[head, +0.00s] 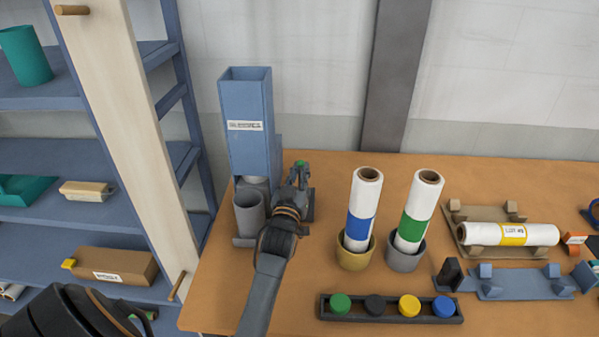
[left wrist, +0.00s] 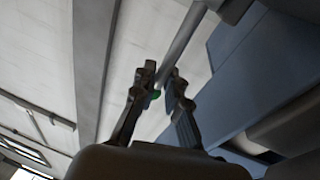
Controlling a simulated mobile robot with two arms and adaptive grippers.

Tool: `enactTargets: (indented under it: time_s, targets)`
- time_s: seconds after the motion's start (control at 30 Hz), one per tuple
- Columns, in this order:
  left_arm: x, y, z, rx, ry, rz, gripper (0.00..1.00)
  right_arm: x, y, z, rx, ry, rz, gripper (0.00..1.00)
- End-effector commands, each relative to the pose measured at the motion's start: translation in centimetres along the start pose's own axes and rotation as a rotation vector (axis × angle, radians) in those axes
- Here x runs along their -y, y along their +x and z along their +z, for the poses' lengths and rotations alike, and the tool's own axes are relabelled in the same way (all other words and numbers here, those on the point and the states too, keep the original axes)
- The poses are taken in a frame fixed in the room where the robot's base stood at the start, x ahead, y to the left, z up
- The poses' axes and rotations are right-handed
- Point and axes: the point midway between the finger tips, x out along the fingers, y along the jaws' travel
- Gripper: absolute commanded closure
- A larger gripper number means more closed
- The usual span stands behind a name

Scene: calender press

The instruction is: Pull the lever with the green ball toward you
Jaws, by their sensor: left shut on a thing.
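The green ball (head: 300,163) of the lever shows as a small green patch at the tip of my left gripper (head: 299,175), beside the blue press tower (head: 250,125). In the left wrist view, my left gripper (left wrist: 159,85) has its two fingers on either side of the green ball (left wrist: 156,94) and is shut on it. The grey lever rod (left wrist: 181,42) runs up and right from between the fingertips. The fingers hide most of the ball, and my arm hides the lever's base in the head view. My right gripper is not in view.
Two upright rolls, blue-banded (head: 361,205) and green-banded (head: 416,210), stand in round holders to the right. A dark tray (head: 391,318) with coloured caps lies in front. Shelves (head: 60,215) stand left.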

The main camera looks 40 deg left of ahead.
Motion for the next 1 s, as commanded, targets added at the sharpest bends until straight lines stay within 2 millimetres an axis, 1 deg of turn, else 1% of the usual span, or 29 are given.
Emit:
enactTargets:
  time_s: [0.03,0.07,0.1,0.17,0.43,0.53,0.67,0.8,0.9,1.0]
  targets:
    - [-0.2,-0.3,1.1,0.025,-0.008,0.001,1.0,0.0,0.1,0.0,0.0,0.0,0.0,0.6]
    - [-0.2,-0.3,1.1,0.025,-0.008,0.001,0.85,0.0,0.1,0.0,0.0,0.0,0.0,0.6]
    - [-0.2,-0.3,1.1,0.024,-0.008,0.001,0.77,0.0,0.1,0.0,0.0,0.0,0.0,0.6]
    - [-0.2,-0.2,1.0,0.021,-0.007,0.001,0.66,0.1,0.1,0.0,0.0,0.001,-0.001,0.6]
    - [-0.1,-0.1,0.5,0.011,-0.002,0.0,0.66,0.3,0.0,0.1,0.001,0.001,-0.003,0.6]
    - [-0.1,-0.6,0.5,0.011,-0.002,0.0,0.66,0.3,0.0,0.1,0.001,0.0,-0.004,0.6]
    - [-0.1,-2.5,0.5,0.012,-0.003,0.0,0.66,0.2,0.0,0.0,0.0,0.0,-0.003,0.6]
    - [-0.1,-4.9,0.6,0.015,-0.004,0.0,0.66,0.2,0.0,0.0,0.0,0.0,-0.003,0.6]
    - [-0.2,-6.4,0.6,0.015,-0.004,0.001,0.66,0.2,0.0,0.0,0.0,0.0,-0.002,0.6]
    - [-0.2,-7.3,0.6,0.015,-0.003,0.002,0.66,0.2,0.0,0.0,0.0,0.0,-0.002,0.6]
